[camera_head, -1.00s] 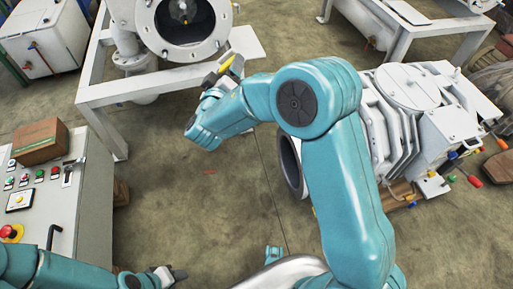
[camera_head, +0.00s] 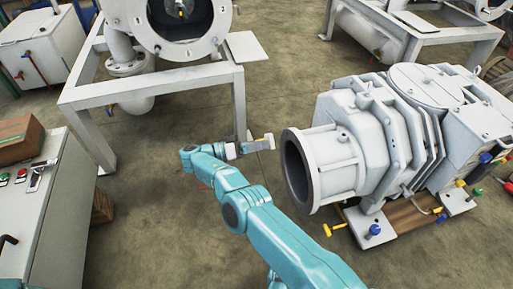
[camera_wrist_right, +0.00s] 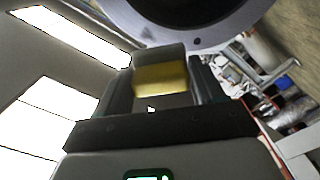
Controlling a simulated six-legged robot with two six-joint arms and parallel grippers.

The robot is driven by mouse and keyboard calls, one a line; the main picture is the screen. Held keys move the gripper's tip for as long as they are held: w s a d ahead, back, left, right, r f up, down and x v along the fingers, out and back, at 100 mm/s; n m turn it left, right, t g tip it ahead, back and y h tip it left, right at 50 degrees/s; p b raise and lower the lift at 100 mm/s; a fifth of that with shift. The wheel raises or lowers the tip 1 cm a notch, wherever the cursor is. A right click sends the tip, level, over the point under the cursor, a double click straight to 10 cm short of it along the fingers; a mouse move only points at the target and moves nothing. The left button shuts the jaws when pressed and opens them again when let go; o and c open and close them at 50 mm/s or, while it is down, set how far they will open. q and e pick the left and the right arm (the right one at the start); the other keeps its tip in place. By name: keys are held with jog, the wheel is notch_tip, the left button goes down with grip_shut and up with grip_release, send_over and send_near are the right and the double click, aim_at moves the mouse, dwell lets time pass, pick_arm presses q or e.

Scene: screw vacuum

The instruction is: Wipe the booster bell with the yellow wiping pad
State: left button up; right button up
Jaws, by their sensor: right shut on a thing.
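The booster bell (camera_head: 318,160) is the wide, pale round mouth of the white booster machine, with a dark opening facing left. Its grey rim arcs across the top of the right wrist view (camera_wrist_right: 146,30). My right gripper (camera_head: 246,148) is just left of this opening and shut on the wiping pad (camera_head: 269,141), a small pale block with a yellow part. In the right wrist view the pad's yellow face (camera_wrist_right: 160,79) sits between the fingers, close below the rim. I cannot tell whether pad and rim touch. My left gripper is out of view.
A white frame (camera_head: 160,84) with a round flanged vessel stands at the back left. A control cabinet (camera_head: 45,215) with a cardboard box (camera_head: 18,140) stands at the left. Coloured handles and a blue knob (camera_head: 374,230) are low beside the booster. The floor between is clear.

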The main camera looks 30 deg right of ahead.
jog(key=shift+x, duration=2.85)
jog(key=shift+p+x, duration=0.35)
jog(key=shift+x, duration=0.6)
